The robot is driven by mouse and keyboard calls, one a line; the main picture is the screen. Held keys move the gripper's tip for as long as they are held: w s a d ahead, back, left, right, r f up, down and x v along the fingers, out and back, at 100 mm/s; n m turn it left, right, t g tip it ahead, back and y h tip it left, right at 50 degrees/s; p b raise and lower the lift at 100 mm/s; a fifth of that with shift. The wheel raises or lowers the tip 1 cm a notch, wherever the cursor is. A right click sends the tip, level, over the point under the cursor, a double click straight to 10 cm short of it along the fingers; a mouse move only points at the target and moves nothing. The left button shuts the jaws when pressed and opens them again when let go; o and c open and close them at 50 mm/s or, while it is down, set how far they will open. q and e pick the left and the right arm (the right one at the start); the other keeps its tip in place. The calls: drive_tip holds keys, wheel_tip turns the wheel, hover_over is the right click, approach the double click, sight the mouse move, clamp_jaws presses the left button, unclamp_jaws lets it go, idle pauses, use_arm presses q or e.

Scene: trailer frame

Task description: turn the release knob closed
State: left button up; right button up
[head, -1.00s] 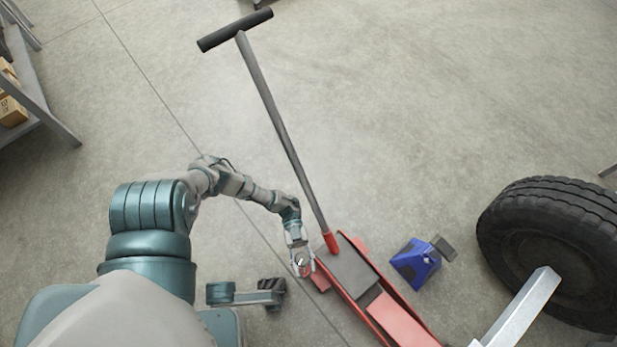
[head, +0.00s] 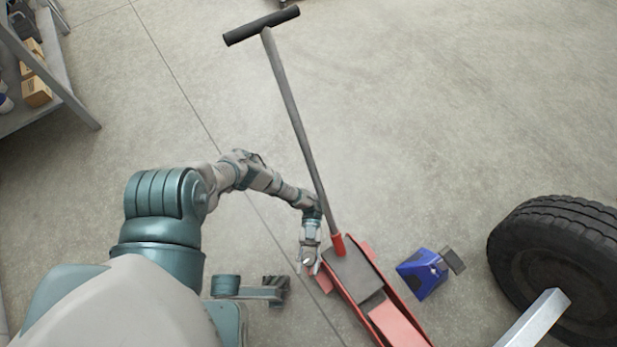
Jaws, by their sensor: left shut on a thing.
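A red floor jack (head: 392,318) lies on the floor at the lower middle, with its long grey handle (head: 292,115) leaning up and left to a black crossbar. My left gripper (head: 309,264) is at the rear left end of the jack, beside the base of the handle. It is shut on a small light-coloured piece, which I take to be the release knob (head: 307,261); the fingers hide most of it, so its turn angle cannot be told. My right gripper is not in view.
A large black tyre (head: 560,225) and a grey metal beam (head: 535,322) are at the right. A shelf with boxes (head: 37,92) is at the upper left. The floor beyond the jack is clear.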

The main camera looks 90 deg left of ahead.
use_arm(q)
drive_tip(key=o, duration=0.9)
drive_tip(key=shift+a+f, duration=0.1)
drive_tip(key=shift+a, duration=0.1)
drive_tip(key=shift+c, duration=0.2)
drive_tip(key=w+a, duration=0.1)
drive_tip(key=a, duration=0.6)
drive_tip(key=shift+a, duration=0.3)
